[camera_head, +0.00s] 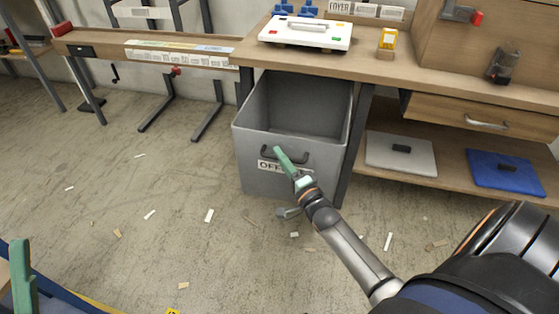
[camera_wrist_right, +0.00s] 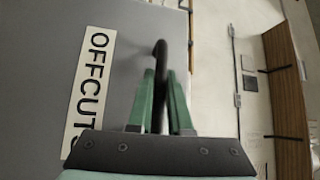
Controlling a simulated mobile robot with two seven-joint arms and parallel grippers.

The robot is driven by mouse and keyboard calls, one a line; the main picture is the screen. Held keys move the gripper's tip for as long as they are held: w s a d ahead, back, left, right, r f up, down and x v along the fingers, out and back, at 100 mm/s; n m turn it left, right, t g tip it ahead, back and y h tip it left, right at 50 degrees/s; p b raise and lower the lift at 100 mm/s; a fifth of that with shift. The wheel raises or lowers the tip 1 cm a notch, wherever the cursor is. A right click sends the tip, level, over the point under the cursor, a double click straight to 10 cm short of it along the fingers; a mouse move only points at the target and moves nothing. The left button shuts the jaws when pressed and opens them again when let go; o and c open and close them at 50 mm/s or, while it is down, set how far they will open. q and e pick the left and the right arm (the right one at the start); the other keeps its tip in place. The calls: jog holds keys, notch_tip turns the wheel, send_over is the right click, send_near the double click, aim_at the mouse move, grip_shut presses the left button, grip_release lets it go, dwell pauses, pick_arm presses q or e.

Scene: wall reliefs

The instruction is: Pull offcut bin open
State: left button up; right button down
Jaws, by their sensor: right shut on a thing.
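The grey offcut bin (camera_head: 255,171) stands under the workbench, its front part out past the bench edge, and its open inside looks empty. Its front bears a white label reading OFFCUTS (camera_wrist_right: 88,85), partly covered in the head view by my right gripper (camera_head: 279,152). The bin's dark bar handle (camera_head: 302,159) is on the front. My right gripper is shut on the handle; in the right wrist view the green fingers (camera_wrist_right: 160,80) stand on either side of the handle (camera_wrist_right: 160,52). A green finger of my left gripper (camera_head: 22,277) shows at the lower left edge; its opening is unclear.
The wooden workbench (camera_head: 380,68) carries a white board (camera_head: 306,32) and a yellow item (camera_head: 388,40). A drawer (camera_head: 465,115) and a low shelf with grey and blue lidded things (camera_head: 505,172) are right of the bin. Scraps litter the otherwise clear floor (camera_head: 160,220).

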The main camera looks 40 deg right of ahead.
jog(key=c, duration=1.1)
grip_release()
jog(key=shift+c, duration=0.2)
pick_arm(q)
jog(key=shift+a+r+m+p, duration=0.15)
jog(key=shift+r+m+p, duration=0.25)
jog(key=shift+r+p, duration=1.3)
pick_arm(e)
jog(key=s+f, duration=0.1)
jog(key=s, duration=1.1)
jog(key=shift+s+a+f, duration=0.25)
jog(key=shift+a+f, duration=0.1)
jog(key=shift+a, duration=0.1)
pick_arm(q)
jog(key=shift+s, duration=0.1)
